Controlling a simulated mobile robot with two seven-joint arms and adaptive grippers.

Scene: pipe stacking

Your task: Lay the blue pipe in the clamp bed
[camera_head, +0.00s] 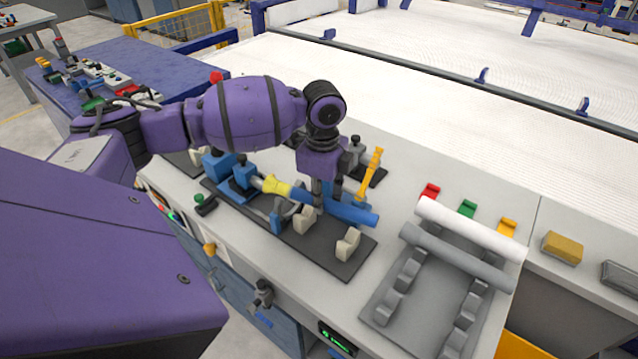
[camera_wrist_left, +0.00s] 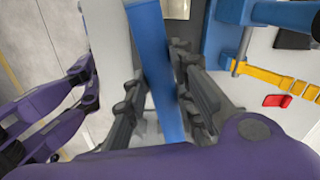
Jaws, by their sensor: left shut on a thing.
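The blue pipe (camera_head: 357,214) lies lengthwise over the clamp bed (camera_head: 331,262), a dark plate with cream cradle blocks (camera_head: 347,243) and blue clamps (camera_head: 240,176). Its left end is close to a yellow collar (camera_head: 275,187); I cannot tell whether they touch. My left gripper (camera_head: 328,203) points down and is shut on the pipe near its middle. In the left wrist view the blue pipe (camera_wrist_left: 156,70) runs between the dark fingers. I cannot tell whether the pipe rests in the cradles or hangs just above. My right gripper is not in view.
A rack (camera_head: 415,318) at the right holds a white pipe (camera_head: 468,228) and a grey pipe (camera_head: 455,257). Red, green (camera_head: 467,209) and yellow blocks stand behind it. A yellow upright clamp part (camera_head: 371,173) stands just behind the pipe. A yellow sponge-like block (camera_head: 562,248) lies farther right.

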